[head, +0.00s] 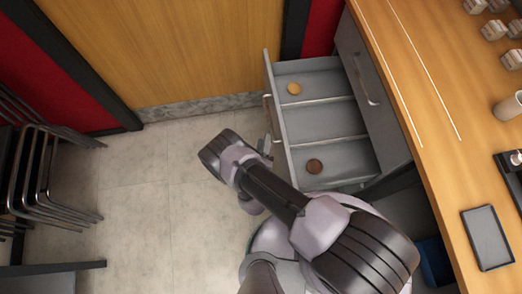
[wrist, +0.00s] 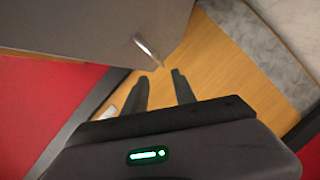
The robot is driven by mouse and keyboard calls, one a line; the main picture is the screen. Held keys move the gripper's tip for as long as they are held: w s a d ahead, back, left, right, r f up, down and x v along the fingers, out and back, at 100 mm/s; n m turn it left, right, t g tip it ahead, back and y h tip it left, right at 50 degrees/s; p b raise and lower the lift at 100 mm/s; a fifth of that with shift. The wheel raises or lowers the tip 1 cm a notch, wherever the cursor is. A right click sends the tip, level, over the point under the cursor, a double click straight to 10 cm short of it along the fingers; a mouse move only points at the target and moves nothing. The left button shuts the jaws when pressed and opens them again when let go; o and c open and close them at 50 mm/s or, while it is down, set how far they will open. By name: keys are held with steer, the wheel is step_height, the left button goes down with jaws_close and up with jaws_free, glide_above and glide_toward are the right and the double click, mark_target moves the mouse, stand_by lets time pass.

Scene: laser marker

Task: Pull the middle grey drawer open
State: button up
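A grey drawer (head: 318,62) is pulled well out from the cabinet under the counter, below a closed grey drawer front (head: 366,90). I cannot tell for certain that it is the middle one. Its metal handle (head: 267,108) is on the left-facing front, and a handle also shows in the wrist view (wrist: 148,47). My gripper (head: 265,146) is low beside the drawer front. In the wrist view its two dark fingers (wrist: 158,82) are apart with nothing held between them. The handle lies just beyond the fingertips, seemingly not gripped.
The open drawer has compartments, with an orange-tan round item (head: 294,88) and a brown round item (head: 314,166) inside. A wooden counter (head: 440,100) runs along the right, with a grey tray (head: 486,237). Stacked chairs (head: 45,165) stand left. The floor (head: 165,195) between is clear.

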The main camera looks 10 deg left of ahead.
steer(key=p+v, duration=0.1)
steer(key=v, duration=0.6)
steer(key=shift+s, duration=0.2)
